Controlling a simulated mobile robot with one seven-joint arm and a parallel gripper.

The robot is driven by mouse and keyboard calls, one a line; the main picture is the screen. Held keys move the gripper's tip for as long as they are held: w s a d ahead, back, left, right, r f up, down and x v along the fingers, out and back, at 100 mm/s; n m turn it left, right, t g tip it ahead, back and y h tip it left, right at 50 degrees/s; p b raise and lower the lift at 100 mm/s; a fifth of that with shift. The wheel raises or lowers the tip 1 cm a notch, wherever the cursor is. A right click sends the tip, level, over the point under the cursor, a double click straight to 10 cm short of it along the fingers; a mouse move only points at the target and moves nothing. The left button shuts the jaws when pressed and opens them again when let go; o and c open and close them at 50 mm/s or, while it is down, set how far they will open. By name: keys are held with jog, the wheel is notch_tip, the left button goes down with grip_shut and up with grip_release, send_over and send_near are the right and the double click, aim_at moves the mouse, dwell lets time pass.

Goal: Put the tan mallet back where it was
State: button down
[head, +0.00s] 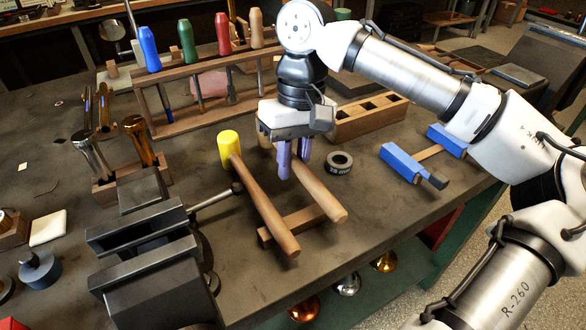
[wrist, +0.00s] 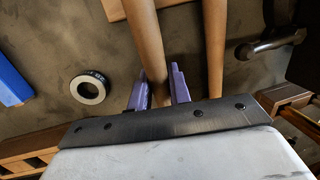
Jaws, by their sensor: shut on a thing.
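The tan mallet shows mainly as a light wooden handle (head: 321,194) in the head view; its head is mostly hidden behind my gripper (head: 294,164). The purple fingers are shut on the handle near the head end. In the wrist view the handle (wrist: 148,45) runs up between the fingers (wrist: 160,90). A yellow-headed mallet (head: 229,149) lies just left, its handle roughly parallel and apart from the tan one. Both handles pass over a low wooden rest (head: 268,234); I cannot tell whether the tan handle touches it.
A black tape roll (head: 339,163) lies right of the mallets, and a blue clamp-like tool (head: 402,163) farther right. A dark vise (head: 150,250) stands at left front. A wooden rack (head: 200,116) of coloured-handled tools and a slotted wooden block (head: 370,117) stand behind.

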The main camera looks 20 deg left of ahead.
jog(key=shift+f, duration=1)
jog(key=c, duration=1.3)
grip_release()
jog(key=shift+f, duration=0.1)
notch_tip(320, 180, up, 12)
jog(key=w+p, duration=0.1)
jog(key=w, duration=0.1)
jog(key=shift+w+d, duration=0.15)
jog(key=shift+d, duration=0.05)
